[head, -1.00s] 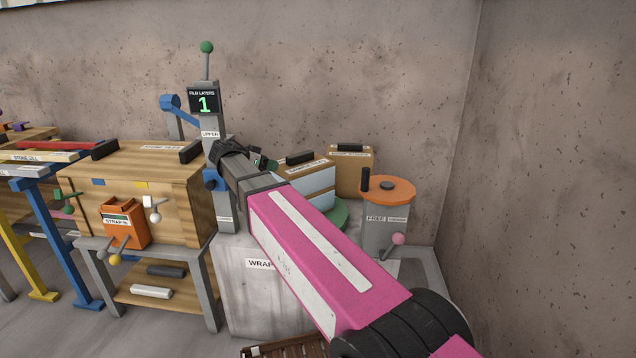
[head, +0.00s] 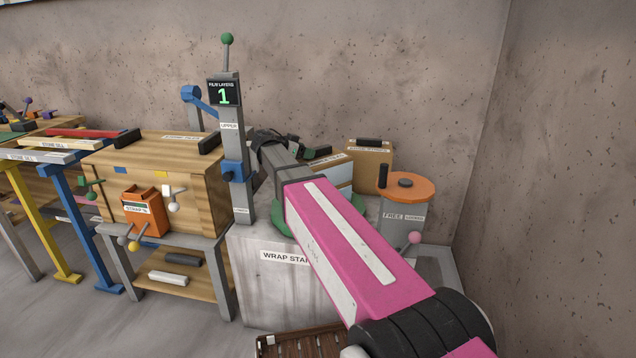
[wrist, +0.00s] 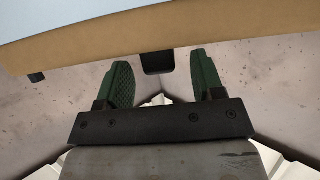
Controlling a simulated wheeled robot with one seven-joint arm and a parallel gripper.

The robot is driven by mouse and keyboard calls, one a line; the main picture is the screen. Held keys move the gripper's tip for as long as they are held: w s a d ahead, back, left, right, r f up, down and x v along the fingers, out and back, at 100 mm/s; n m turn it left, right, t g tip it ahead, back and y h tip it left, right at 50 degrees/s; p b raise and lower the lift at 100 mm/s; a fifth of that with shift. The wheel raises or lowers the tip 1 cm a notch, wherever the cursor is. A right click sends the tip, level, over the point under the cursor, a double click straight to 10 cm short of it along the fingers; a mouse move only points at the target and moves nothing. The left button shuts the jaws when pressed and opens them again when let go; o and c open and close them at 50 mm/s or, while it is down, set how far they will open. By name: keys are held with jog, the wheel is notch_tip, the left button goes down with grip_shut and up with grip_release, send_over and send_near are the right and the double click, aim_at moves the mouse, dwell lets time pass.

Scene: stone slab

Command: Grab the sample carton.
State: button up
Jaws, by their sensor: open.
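A tan carton (head: 338,172) with a light blue band stands on the green round plate (head: 281,222) of the wrap stand. Its label is too small to read. A second tan carton (head: 371,170) with a black handle stands behind it to the right; its label is also unreadable. My gripper (head: 306,151) is at the banded carton's top, and my arm hides part of that carton. In the wrist view a tan and pale blue carton (wrist: 190,25) fills the top. My open green fingers (wrist: 160,85) straddle the line of its dark handle (wrist: 157,62); contact cannot be told.
A grey post (head: 236,150) with a blue slider and a green-knobbed top stands close left of my gripper. A large wooden crate (head: 165,180) sits on a bench further left. An orange-topped pedestal (head: 407,190) stands at right, near the wall.

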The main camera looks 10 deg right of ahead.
jog(key=shift+x, duration=1.1)
grip_shut()
